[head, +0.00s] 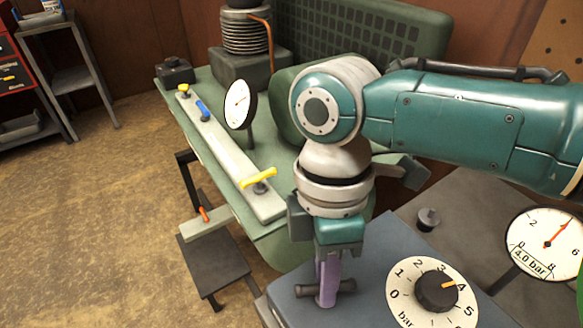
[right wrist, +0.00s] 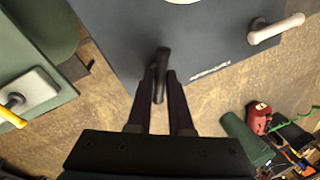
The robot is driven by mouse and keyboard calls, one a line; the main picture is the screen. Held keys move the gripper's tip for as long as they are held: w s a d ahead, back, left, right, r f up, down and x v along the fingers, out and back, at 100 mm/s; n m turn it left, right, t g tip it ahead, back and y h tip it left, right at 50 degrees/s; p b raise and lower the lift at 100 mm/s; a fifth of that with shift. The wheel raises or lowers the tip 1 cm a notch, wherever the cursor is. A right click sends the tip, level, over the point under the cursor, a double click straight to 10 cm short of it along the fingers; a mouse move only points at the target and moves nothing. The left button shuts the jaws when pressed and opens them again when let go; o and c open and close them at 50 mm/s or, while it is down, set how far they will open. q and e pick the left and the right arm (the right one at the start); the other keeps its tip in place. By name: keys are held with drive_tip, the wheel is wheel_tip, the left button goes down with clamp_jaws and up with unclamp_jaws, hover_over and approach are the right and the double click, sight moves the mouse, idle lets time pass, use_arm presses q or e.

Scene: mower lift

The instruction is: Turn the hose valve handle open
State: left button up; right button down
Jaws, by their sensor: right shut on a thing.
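A dark bar-shaped valve handle (head: 346,287) sits at the front edge of a blue-grey cabinet (head: 380,262). My right gripper (head: 327,288) points down onto it from above, with its purple-grey fingers shut around the middle of the bar. In the right wrist view the dark handle (right wrist: 162,65) shows between the two fingertips, its near end reaching back between the fingers. The fingers hide part of it. The print beside it is too small to read. My left gripper is not in view.
A numbered bar dial (head: 437,290) and a 4.0 bar gauge (head: 545,240) stand close right of the gripper. A pale handle (right wrist: 277,28) is on the cabinet's edge. The green bench (head: 265,222) carries a yellow handle (head: 262,179) and small gauge (head: 239,104). Open floor lies left.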

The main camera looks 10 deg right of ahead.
drive_tip(key=n+h, duration=0.1)
drive_tip(key=n, duration=0.4)
drive_tip(key=shift+a, duration=0.1)
drive_tip(key=shift+n, duration=0.3)
idle(0.4)
drive_tip(key=c, duration=0.8)
unclamp_jaws()
drive_tip(key=shift+c, duration=0.2)
drive_tip(key=v, duration=1)
drive_tip(key=shift+p, duration=0.4)
